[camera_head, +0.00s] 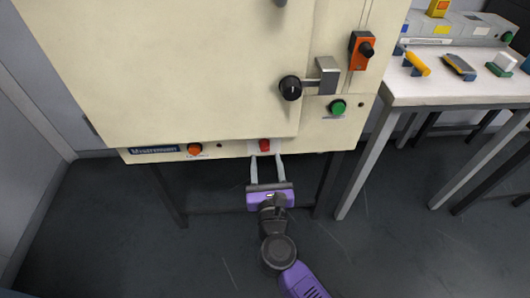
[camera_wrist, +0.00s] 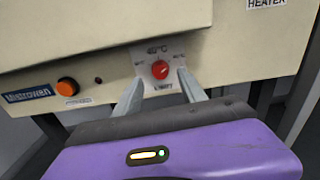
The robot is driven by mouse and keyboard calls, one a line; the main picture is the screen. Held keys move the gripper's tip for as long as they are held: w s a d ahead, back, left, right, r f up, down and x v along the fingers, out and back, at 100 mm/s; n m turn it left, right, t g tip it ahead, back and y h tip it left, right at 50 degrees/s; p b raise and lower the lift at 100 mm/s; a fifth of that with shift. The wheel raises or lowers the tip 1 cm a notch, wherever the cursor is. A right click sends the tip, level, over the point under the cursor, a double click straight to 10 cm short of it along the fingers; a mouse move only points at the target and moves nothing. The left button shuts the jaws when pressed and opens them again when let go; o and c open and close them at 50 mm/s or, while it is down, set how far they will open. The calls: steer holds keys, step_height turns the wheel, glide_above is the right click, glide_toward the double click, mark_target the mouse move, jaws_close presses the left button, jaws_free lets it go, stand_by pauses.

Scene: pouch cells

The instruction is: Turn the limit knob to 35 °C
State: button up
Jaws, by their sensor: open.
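The limit knob is a small red knob (camera_head: 265,145) on a pale plate at the lower front edge of the cream oven cabinet (camera_head: 200,70). In the wrist view the red knob (camera_wrist: 160,69) sits in the middle of its dial plate (camera_wrist: 146,54), with a "40°C" like mark above it and "LIMIT" below; the side marks are too small to read. A pale pointer line shows on the knob near its top. My gripper (camera_head: 267,158) is open, its two fingers on either side of the knob. In the wrist view the gripper fingers (camera_wrist: 159,85) appear apart from the knob.
An orange lamp (camera_head: 194,149) and a nameplate (camera_head: 153,150) are left of the knob. A green button (camera_head: 337,107), a black door handle knob (camera_head: 290,88) and an orange switch (camera_head: 362,50) are up to the right. A white bench (camera_head: 440,92) with tools stands at right.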

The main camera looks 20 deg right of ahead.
mark_target(265, 149)
steer(key=shift+x, duration=1.95)
jaws_close()
